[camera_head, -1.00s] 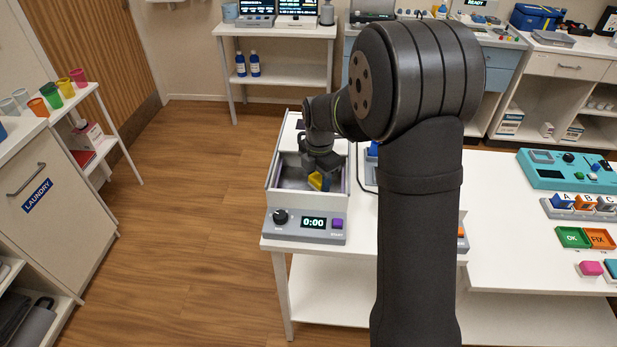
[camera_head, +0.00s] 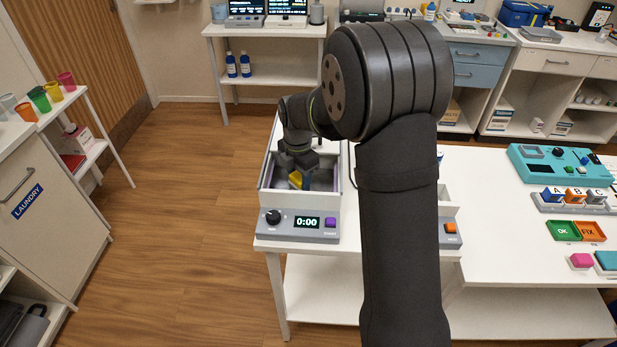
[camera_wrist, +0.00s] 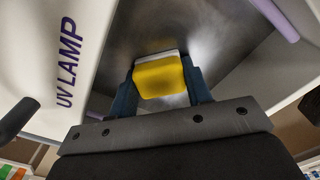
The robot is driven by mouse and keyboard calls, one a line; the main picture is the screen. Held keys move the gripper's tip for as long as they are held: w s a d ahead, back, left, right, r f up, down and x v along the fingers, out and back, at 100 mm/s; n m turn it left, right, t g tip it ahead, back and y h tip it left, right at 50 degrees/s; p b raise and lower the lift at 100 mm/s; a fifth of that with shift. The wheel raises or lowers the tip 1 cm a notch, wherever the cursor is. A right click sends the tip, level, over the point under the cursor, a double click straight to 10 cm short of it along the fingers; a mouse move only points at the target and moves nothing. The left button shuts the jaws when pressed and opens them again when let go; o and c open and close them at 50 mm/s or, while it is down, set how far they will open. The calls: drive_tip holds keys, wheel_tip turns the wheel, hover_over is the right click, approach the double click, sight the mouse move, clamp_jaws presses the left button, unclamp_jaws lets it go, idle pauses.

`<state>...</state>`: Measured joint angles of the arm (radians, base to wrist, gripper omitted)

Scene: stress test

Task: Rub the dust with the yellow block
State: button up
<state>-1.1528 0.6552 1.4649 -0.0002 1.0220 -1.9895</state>
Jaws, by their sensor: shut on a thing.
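The yellow block (camera_wrist: 160,76) is held between the two fingers of my gripper (camera_wrist: 160,92) in the wrist view, with a pale strip along its far edge. My gripper is shut on it. In the head view, the yellow block (camera_head: 295,179) is at my gripper (camera_head: 299,178), inside a white-walled box (camera_head: 264,176) with a grey metallic floor. Whether the block touches the floor I cannot tell. I cannot make out dust for certain; the metal floor (camera_wrist: 205,45) in the wrist view shows uneven bright and dull patches.
The box's front panel (camera_head: 299,226) has a knob, a display reading 0:00 and a purple button (camera_head: 331,223). "UV LAMP" is lettered on a white part (camera_wrist: 60,70) in the wrist view. My arm hides much of the table's middle. A teal device (camera_head: 545,172) stands right.

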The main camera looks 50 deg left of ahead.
sight(285, 185)
drive_tip(key=shift+s+a, duration=1.4)
wheel_tip(285, 185, up, 8)
drive_tip(key=shift+r, duration=0.15)
drive_tip(key=shift+w, duration=0.1)
drive_tip(key=w+d+m, duration=0.5)
drive_tip(key=w+d, duration=0.3)
drive_tip(key=w, duration=0.3)
drive_tip(key=w+d+r+m, duration=0.1)
drive_tip(key=w+d+m, duration=0.4)
drive_tip(key=w+d, duration=0.3)
drive_tip(key=w+d+r+m, duration=0.1)
drive_tip(key=w+d+m, duration=0.4)
drive_tip(key=w, duration=0.9)
drive_tip(key=shift+w+d, duration=0.15)
drive_tip(key=shift+d, duration=1.45)
drive_tip(key=d+f+m, duration=0.5)
drive_tip(key=d+m, duration=0.2)
drive_tip(key=d, duration=0.3)
drive_tip(key=d+f+m, duration=0.6)
drive_tip(key=d+m, duration=0.1)
drive_tip(key=d, duration=0.2)
drive_tip(key=d+f+m, duration=0.6)
drive_tip(key=d+m, duration=0.1)
drive_tip(key=d, duration=0.3)
drive_tip(key=shift+w+d, duration=0.25)
drive_tip(key=shift+d, duration=0.05)
